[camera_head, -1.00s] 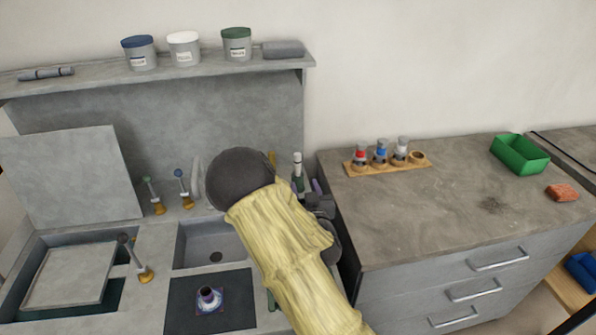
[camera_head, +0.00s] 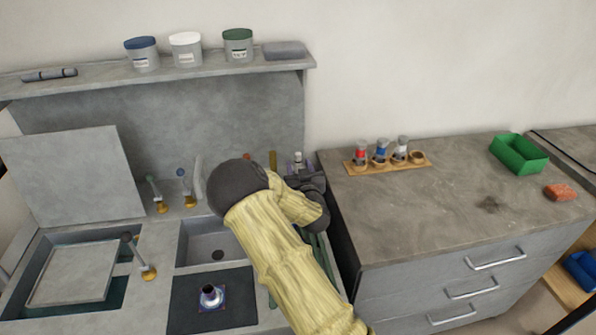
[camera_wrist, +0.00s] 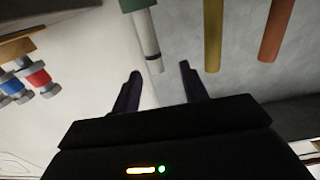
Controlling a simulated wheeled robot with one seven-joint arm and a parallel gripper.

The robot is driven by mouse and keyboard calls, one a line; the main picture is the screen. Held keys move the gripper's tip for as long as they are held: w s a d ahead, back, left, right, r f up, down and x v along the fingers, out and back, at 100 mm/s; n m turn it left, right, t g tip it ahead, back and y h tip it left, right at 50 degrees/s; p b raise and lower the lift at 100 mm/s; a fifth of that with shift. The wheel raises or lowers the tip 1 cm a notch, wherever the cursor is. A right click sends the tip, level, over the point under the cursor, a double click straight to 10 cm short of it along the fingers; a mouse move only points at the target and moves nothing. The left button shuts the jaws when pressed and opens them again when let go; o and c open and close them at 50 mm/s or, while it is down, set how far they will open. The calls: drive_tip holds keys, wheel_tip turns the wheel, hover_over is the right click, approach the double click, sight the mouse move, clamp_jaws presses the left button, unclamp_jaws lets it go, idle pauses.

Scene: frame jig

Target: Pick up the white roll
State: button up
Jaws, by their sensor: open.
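The white roll (camera_wrist: 148,42) shows in the wrist view as a slim white cylinder with a dark band near its end and a green part at the top picture edge. In the head view only its pale upper end (camera_head: 298,157) shows above my gripper; the rest is hidden. My gripper (camera_wrist: 160,72) is open, with one dark finger on each side of the roll's free end. I cannot tell how deep the end lies between them. In the head view my gripper (camera_head: 308,180) is at the right end of the sink unit, partly behind my sleeved arm.
An ochre roll (camera_wrist: 213,35) and an orange roll (camera_wrist: 275,30) stand beside the white one. A wooden rack (camera_head: 390,165) with small bottles sits on the right counter (camera_head: 450,210). A shelf (camera_head: 200,72) with tubs is above the back panel.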

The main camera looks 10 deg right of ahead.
sight(299, 158)
drive_tip(key=shift+w+d+r+p, duration=0.1)
drive_tip(key=shift+w+p, duration=0.1)
drive_tip(key=shift+w, duration=0.7)
drive_tip(key=shift+w+d+r+p, duration=0.1)
drive_tip(key=shift+w+d+p, duration=0.05)
drive_tip(key=shift+w, duration=0.7)
drive_tip(key=shift+w+d+p, duration=0.1)
drive_tip(key=shift+w+p, duration=0.1)
drive_tip(key=shift+w, duration=0.7)
clamp_jaws()
